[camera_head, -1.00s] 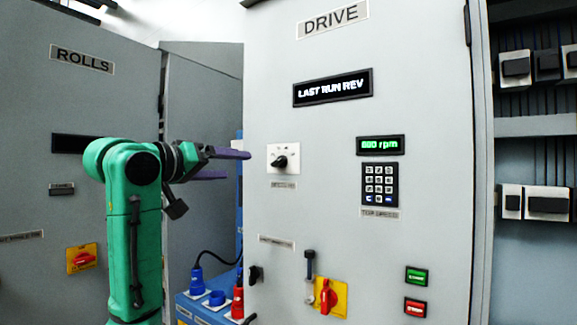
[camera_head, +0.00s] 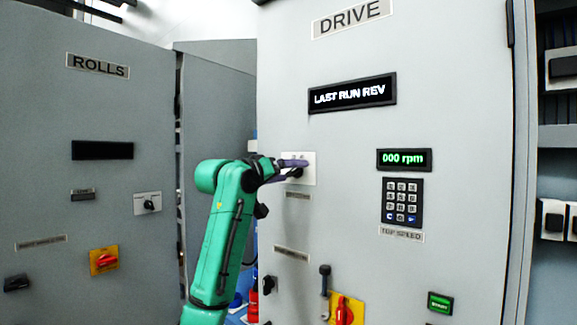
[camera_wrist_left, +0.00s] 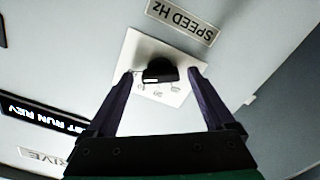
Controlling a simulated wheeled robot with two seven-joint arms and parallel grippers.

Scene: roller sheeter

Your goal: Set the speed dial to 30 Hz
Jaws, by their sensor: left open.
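The speed dial is a black knob (camera_wrist_left: 160,72) on a white square plate (camera_wrist_left: 135,50) on the DRIVE cabinet. In the head view the plate (camera_head: 309,166) is partly covered by my left gripper (camera_head: 294,169). The left wrist view shows it upside down, beside the "SPEED Hz" label (camera_wrist_left: 183,20). My left gripper (camera_wrist_left: 160,84) is open, with one purple finger on each side of the knob and a gap to it. I cannot tell whether the fingers touch the plate. The scale marks are too small or hidden to read. My right gripper is out of view.
The DRIVE cabinet has a "LAST RUN REV" display (camera_head: 352,93), a "000 rpm" display (camera_head: 404,159) and a keypad (camera_head: 402,202). Below are a red-and-yellow switch (camera_head: 343,309) and a green button (camera_head: 440,303). The ROLLS cabinet (camera_head: 100,200) stands left.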

